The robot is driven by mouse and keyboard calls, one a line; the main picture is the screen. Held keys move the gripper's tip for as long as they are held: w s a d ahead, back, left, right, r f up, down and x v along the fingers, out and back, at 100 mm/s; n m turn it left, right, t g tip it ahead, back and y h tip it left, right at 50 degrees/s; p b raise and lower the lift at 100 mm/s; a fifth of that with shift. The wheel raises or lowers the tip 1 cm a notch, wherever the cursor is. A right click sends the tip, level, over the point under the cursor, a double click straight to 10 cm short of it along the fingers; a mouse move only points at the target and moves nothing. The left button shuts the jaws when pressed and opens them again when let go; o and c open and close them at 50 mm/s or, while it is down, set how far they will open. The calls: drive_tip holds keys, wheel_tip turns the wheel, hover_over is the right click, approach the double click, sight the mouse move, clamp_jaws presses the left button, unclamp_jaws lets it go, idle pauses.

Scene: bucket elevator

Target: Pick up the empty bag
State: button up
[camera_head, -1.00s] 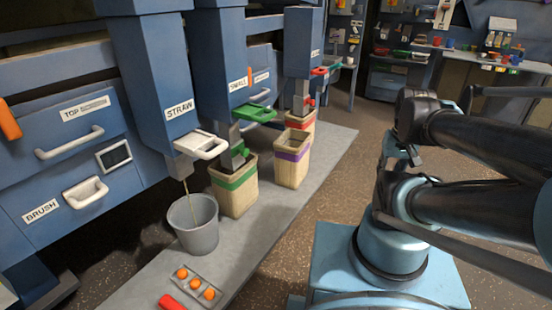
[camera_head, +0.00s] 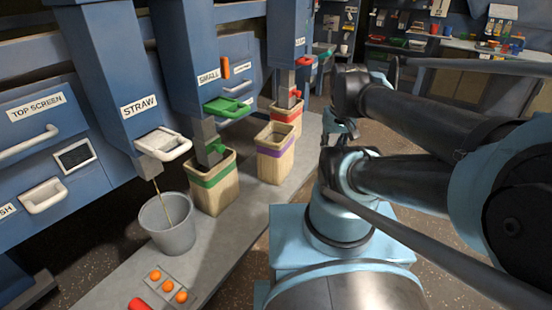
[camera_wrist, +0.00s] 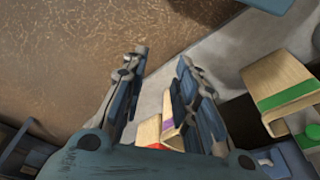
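Three tan bags stand on the grey strip by the blue machine. The purple-banded bag (camera_head: 275,155) stands clear of the chutes. The green-banded bag (camera_head: 212,180) and red-banded bag (camera_head: 287,112) stand under chute spouts. The purple-banded bag (camera_wrist: 169,106) shows beyond the gap, partly hidden by the right finger. The green-banded bag (camera_wrist: 278,88) is further right. The red-banded bag (camera_wrist: 152,133) is partly hidden behind my gripper.
A grey bucket (camera_head: 167,224) stands under the straw chute (camera_head: 140,111). A tray with orange balls (camera_head: 168,287) lies nearer. Brown floor right of the strip is open.

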drive_tip(key=w+a+r+m, duration=0.1)
drive_tip(key=w+a+r, duration=0.2)
drive_tip(key=w+r, duration=0.35)
drive_tip(key=m+g, duration=0.2)
drive_tip(key=m, duration=0.3)
hover_over(264, 130)
wheel_tip(264, 130, down, 6)
drive_tip(key=f, duration=0.1)
wheel_tip(264, 130, down, 11)
drive_tip(key=shift+f, duration=0.1)
drive_tip(key=f, duration=0.5)
drive_tip(key=shift+w+f, duration=0.15)
drive_tip(key=shift+w, duration=0.1)
clamp_jaws()
